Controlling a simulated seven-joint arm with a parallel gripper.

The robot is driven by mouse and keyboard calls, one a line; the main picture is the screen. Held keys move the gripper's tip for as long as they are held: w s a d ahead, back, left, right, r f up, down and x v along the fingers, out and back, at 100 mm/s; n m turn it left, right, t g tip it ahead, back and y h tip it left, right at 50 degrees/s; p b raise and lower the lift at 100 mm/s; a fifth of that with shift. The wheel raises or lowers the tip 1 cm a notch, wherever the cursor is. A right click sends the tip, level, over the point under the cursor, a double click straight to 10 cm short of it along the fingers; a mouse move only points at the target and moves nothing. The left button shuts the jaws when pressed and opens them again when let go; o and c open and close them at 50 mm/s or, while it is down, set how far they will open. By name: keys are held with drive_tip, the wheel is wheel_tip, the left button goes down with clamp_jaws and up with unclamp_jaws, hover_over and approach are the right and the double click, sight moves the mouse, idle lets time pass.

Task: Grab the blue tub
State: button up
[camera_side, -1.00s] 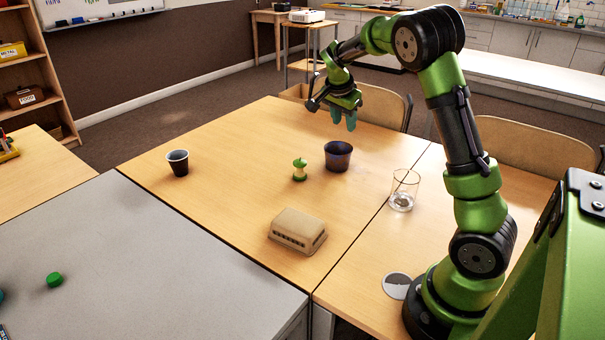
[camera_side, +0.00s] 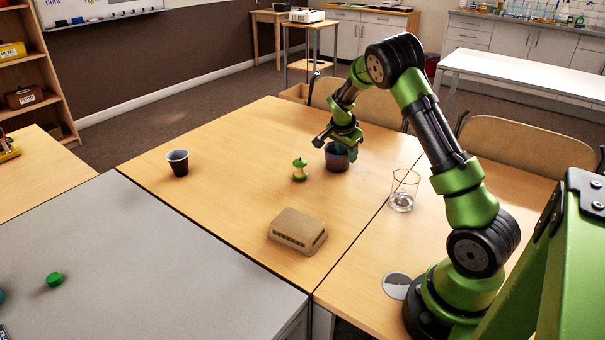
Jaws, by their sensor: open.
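The blue tub (camera_side: 334,162) is a small dark blue cup-like container that stands upright on the wooden table. My gripper (camera_side: 341,150) is open and right over the tub, with its fingers down at the rim. The fingertips are hidden by the tub and the gripper body, so I cannot tell whether they are inside it or touching it.
A dark cup (camera_side: 178,163) is farther left, and a tan carton (camera_side: 298,231) lies nearer the front. The table (camera_side: 235,190) between them is bare.

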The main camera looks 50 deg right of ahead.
sight(348, 164)
drive_tip(key=x, duration=0.3)
drive_tip(key=shift+f, duration=0.4)
drive_tip(key=shift+a, duration=0.1)
clamp_jaws()
drive_tip(key=shift+r, duration=0.25)
drive_tip(key=shift+r, duration=1.15)
drive_tip(key=shift+s+a+r, duration=0.4)
drive_tip(key=shift+s+a, duration=1.25)
drive_tip(key=shift+s, duration=0.45)
drive_tip(key=shift+s+a+r, duration=0.4)
drive_tip(key=shift+s+a, duration=1.3)
drive_tip(key=shift+s, duration=0.35)
drive_tip(key=shift+s+a+r, duration=0.35)
drive_tip(key=shift+s+a, duration=1.3)
drive_tip(key=shift+s, duration=0.45)
